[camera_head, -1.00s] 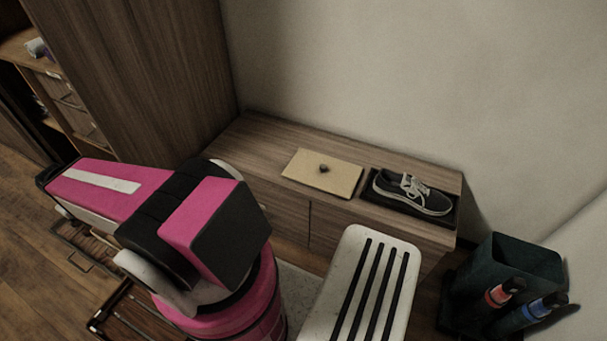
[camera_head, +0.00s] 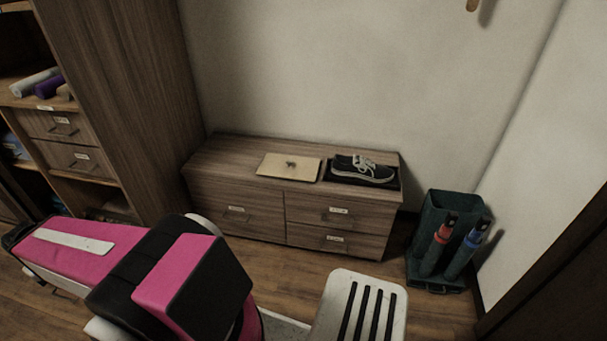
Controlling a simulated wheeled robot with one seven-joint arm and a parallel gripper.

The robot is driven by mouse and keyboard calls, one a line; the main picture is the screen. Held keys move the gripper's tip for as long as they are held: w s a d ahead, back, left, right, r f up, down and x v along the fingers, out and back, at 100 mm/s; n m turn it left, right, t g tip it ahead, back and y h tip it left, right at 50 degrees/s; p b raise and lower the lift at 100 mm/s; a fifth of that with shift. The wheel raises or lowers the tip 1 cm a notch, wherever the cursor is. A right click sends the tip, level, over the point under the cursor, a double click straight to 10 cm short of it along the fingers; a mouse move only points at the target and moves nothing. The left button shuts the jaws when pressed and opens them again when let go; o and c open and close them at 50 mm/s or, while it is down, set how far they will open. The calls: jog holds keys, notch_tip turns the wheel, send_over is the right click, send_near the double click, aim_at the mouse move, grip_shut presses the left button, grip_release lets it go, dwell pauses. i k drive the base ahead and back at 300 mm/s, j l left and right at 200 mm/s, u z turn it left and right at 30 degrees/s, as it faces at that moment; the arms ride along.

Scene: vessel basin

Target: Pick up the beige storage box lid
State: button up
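The beige storage box lid (camera_head: 272,169) lies flat on top of a low wooden cabinet (camera_head: 225,152), near the middle of its top. A small dark knob stands at the lid's centre. My pink and black arm fills the lower left of the head view, in front of the cabinet and apart from the lid. My gripper is not in view.
A dark sneaker (camera_head: 364,171) sits in a black tray (camera_head: 334,179) just right of the lid. A dark green bin (camera_head: 434,216) with umbrella-like handles stands on the floor to the right. A tall wooden cabinet (camera_head: 120,90) rises at left. A wall is behind.

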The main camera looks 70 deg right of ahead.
aim_at(305, 169)
jog(key=z, duration=1.9)
jog(key=l+z, duration=0.15)
jog(key=z, duration=0.2)
jog(key=l+z, duration=0.3)
jog(key=k+l+u, duration=0.1)
jog(key=l+u, duration=0.2)
jog(key=l, duration=0.3)
jog(key=u, duration=1.9)
jog(key=i+l, duration=0.1)
jog(key=i+z, duration=0.3)
jog(key=i+j+z, duration=0.1)
jog(key=i+z, duration=0.2)
jog(key=z, duration=1.7)
